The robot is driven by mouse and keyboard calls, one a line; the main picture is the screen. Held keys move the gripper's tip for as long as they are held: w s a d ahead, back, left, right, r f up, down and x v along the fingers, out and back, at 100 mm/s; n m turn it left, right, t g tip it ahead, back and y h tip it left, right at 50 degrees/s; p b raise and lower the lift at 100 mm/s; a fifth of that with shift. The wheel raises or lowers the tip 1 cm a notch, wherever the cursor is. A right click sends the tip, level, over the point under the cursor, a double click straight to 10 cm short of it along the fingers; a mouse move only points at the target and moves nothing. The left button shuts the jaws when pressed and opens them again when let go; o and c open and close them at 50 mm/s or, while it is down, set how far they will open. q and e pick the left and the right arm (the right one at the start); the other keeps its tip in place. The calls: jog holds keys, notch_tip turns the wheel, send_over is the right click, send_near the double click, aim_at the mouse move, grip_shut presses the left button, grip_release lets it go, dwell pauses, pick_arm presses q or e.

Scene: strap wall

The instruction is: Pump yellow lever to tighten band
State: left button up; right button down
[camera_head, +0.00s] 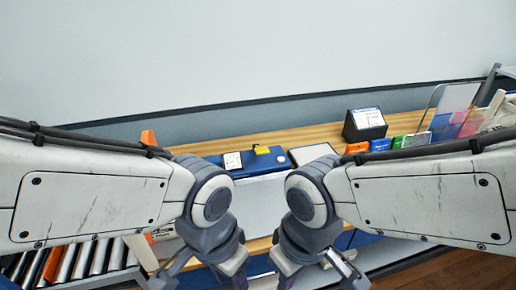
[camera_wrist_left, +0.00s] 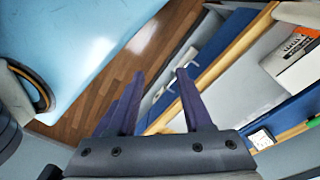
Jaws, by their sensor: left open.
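The yellow lever (camera_head: 262,149) is a small block on top of a blue unit (camera_head: 270,164) on the wooden bench, in the middle of the head view. A small white gauge (camera_head: 232,161) sits left of it. My left gripper (camera_head: 200,279) is low in the head view, in front of the bench and apart from the lever. In the left wrist view its fingers (camera_wrist_left: 160,78) are spread and empty. My right gripper (camera_head: 318,277) is also low, with fingers apart and nothing seen between them. The band cannot be made out.
A black box with a white label (camera_head: 366,124) stands right of the unit. Small coloured blocks (camera_head: 381,145) and a clear panel (camera_head: 446,108) are farther right. A roller conveyor (camera_head: 75,262) is at lower left. The left wrist view shows wooden floor (camera_wrist_left: 95,92) beside the bench.

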pick_arm(q)
grip_shut()
dwell(1.9)
